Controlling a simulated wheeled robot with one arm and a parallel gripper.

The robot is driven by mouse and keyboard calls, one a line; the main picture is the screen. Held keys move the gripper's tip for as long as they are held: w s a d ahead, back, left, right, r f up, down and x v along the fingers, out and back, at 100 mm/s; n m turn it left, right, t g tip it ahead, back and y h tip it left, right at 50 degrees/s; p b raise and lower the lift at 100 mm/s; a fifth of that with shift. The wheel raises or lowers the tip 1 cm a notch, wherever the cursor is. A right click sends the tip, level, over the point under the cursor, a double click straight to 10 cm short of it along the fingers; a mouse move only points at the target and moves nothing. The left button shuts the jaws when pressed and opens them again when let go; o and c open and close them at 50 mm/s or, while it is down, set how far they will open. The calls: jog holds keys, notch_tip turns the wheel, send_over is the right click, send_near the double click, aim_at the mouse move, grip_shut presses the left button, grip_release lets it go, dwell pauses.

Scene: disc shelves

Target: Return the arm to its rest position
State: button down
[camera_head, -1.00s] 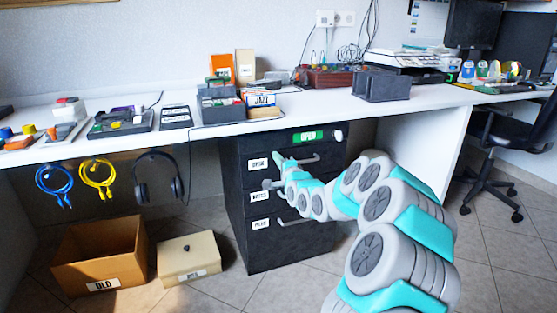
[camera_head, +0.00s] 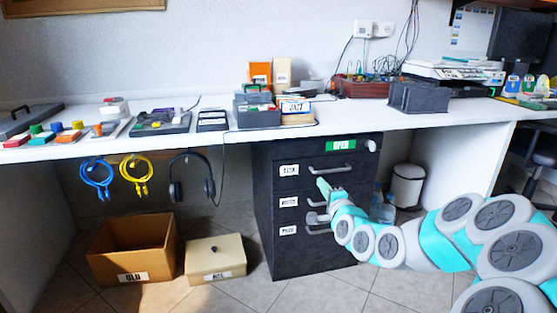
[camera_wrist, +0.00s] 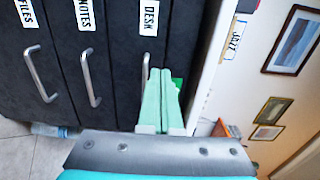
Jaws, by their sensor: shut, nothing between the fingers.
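My gripper (camera_head: 323,187) is in front of the dark drawer cabinet (camera_head: 268,225), at about the height of its upper drawers. Its green fingers are shut together with nothing between them. In the wrist view the gripper (camera_wrist: 160,75) points at the cabinet front, its tips overlapping the area by the handle of the drawer labelled DESK (camera_wrist: 150,17). I cannot tell whether the tips touch the cabinet. My arm reaches in from the lower right, bent, in teal and grey links. All three labelled drawers look closed.
A white desk (camera_head: 225,140) spans the scene above the cabinet, with bins and boxes on it. An open cardboard box (camera_head: 125,262) and a cream box (camera_head: 215,265) stand on the floor at left. A white bin (camera_head: 406,187) stands right of the cabinet. Tiled floor is free in front.

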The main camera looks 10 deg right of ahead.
jog(key=s+a+f+n+g+y+p, duration=0.2)
jog(key=s+a+f+n+g+p, duration=0.15)
jog(key=s+a+n+g, duration=0.95)
jog(key=s+r+n+g+h+p, duration=0.1)
jog(key=s+n+g, duration=0.1)
jog(key=s, duration=1.6)
jog(key=s+r+n+g+h+p, duration=0.1)
jog(key=s+g, duration=0.3)
jog(key=s, duration=1.5)
jog(key=shift+s+d+r+n+g+h+p, duration=0.15)
jog(key=shift+s+d+n+g+h+p, duration=0.2)
jog(key=shift+n, duration=0.35)
jog(key=shift+w, duration=0.15)
